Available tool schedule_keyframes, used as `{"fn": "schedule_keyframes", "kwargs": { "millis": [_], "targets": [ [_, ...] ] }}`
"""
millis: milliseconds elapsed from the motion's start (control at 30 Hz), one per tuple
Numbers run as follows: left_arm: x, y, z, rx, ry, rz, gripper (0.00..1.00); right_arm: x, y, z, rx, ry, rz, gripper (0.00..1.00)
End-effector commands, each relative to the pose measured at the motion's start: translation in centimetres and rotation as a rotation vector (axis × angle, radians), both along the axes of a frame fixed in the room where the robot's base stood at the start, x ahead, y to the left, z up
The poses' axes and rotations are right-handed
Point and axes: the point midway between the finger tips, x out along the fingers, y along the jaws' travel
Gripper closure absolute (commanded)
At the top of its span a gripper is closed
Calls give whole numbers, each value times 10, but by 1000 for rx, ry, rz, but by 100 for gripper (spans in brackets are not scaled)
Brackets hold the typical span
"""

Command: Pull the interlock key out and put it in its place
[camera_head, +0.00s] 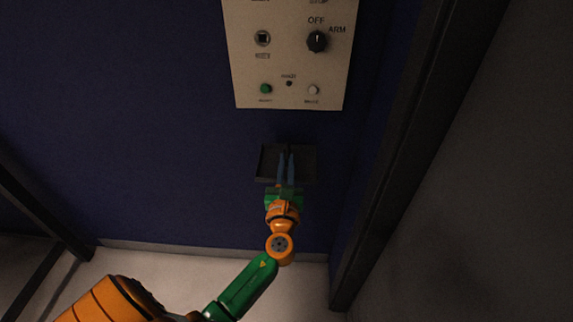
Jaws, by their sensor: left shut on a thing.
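My left gripper (286,166) reaches in from the lower left. Its slim blue-grey fingers are close together over a small dark tray (305,162) on the blue wall. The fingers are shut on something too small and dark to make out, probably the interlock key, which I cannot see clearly. On the beige control panel (289,65) above, a square dark key socket (263,38) shows no key standing in it. My right gripper is not in view.
The panel also has a black OFF/ARM knob (317,41), a green button (266,89) and a white button (313,90). A dark frame post (395,150) stands to the right. The blue wall (130,120) left of the panel is clear.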

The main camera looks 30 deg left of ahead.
Motion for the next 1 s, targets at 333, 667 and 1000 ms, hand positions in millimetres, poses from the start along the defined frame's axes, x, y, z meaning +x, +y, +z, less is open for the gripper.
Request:
{"fn": "schedule_keyframes", "kwargs": {
  "millis": [333,667,1000],
  "targets": [
    [0,0,1,0,0,0,54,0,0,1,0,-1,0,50],
    [-16,-11,-4,-2,4,-3,54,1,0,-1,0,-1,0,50],
    [-60,-37,-9,-1,1,0,54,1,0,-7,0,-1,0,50]
  ]
}}
